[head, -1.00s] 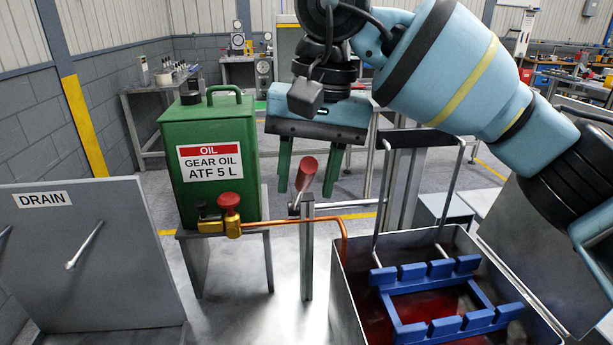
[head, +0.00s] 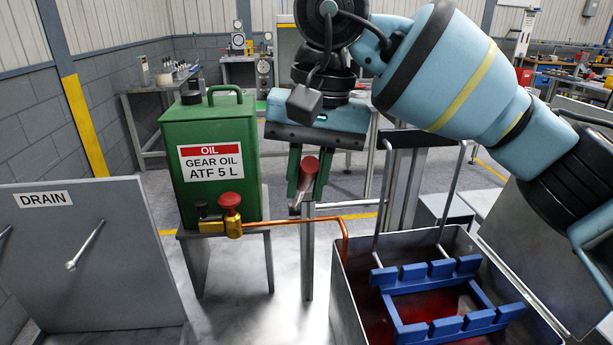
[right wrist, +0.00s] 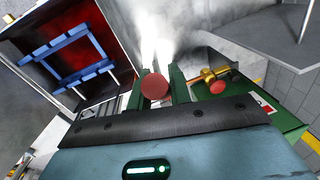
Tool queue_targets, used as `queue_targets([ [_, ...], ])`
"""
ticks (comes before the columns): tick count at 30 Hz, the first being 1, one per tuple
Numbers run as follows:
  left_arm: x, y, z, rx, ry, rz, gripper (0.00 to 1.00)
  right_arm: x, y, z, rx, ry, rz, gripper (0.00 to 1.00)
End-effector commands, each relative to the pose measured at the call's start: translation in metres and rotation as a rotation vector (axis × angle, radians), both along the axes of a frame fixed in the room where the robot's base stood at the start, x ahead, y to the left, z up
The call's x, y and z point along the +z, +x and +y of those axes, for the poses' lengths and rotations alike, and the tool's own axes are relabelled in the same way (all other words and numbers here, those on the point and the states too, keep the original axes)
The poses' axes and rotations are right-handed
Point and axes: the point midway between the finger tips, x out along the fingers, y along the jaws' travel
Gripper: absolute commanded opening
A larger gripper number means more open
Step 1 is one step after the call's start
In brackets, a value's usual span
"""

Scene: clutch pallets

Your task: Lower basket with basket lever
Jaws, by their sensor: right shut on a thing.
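The basket lever has a red handle (head: 309,168) on a grey post (head: 308,255), left of the tank. My right gripper (head: 307,190) comes down from above with its green fingers shut on the red handle. In the right wrist view, the handle's round red end (right wrist: 154,87) shows between the green fingers (right wrist: 160,88). The blue basket (head: 400,333) hangs from thin rods inside the open tank (head: 345,290), above dark red oil. My left gripper is not in view.
A green gear oil can (head: 210,190) stands on a metal stand left of the lever, with a red-knobbed brass valve (head: 232,214). A copper pipe (head: 325,218) runs close past the post to the tank. A grey DRAIN panel (head: 90,260) stands at the left.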

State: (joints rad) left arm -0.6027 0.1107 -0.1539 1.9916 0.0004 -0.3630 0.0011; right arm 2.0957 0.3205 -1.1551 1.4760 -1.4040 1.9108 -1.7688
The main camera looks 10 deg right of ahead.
Motion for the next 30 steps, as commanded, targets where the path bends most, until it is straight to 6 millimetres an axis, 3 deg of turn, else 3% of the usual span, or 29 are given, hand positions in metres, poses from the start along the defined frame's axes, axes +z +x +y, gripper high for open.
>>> queue_targets([
  [20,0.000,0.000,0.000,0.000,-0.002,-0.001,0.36,-0.004,-0.003,-0.001,0.000,-0.003,-0.019,0.00],
  [30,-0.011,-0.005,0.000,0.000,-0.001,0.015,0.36,-0.022,-0.016,-0.001,0.003,-0.002,-0.093,0.00],
])
